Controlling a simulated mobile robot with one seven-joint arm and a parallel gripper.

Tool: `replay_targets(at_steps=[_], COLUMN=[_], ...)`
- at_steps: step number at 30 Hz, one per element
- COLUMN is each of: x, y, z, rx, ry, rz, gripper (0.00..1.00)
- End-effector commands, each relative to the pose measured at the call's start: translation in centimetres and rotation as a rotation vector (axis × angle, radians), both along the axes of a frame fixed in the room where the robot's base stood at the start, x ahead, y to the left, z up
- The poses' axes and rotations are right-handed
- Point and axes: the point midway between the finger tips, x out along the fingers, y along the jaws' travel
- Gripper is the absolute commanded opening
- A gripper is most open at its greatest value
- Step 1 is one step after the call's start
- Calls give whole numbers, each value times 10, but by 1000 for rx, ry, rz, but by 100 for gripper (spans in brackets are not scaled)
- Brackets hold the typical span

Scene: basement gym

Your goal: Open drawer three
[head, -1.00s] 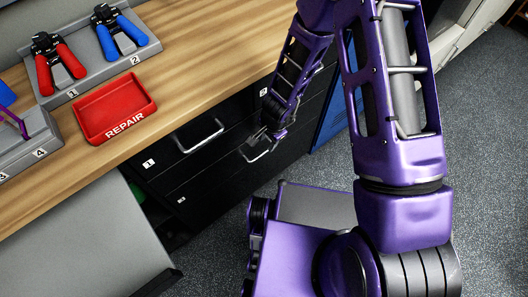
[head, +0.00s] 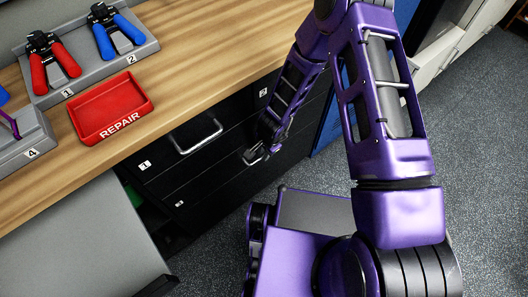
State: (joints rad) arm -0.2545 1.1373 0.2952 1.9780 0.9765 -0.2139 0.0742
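Drawer three (head: 205,190) appears to be the lower black drawer front, below the drawer labelled 1; its small label (head: 179,203) is hard to read. It looks shut. My gripper (head: 256,154) is at the bar handle on the right part of this lower front. The gripper covers most of that handle, so I cannot tell whether the fingers are around it or only touching it. The finger gap is too small and dark to make out.
The drawer labelled 1 (head: 160,160) has a clear bar handle (head: 196,138). A label 2 (head: 263,93) marks another drawer, partly behind my arm. The wooden worktop (head: 190,60) holds a red REPAIR tray (head: 105,128) and plier holders (head: 90,75). A grey panel (head: 85,245) stands at lower left.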

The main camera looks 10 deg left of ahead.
Motion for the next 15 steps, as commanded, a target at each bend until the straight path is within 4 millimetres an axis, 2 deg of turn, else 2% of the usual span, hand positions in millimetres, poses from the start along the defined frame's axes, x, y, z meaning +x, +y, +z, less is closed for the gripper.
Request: replay_targets(at_steps=[1,3,15], x=[0,0,0], y=[0,0,0], z=[0,0,0], rx=[0,0,0], ry=[0,0,0], rz=[0,0,0], gripper=[11,0,0])
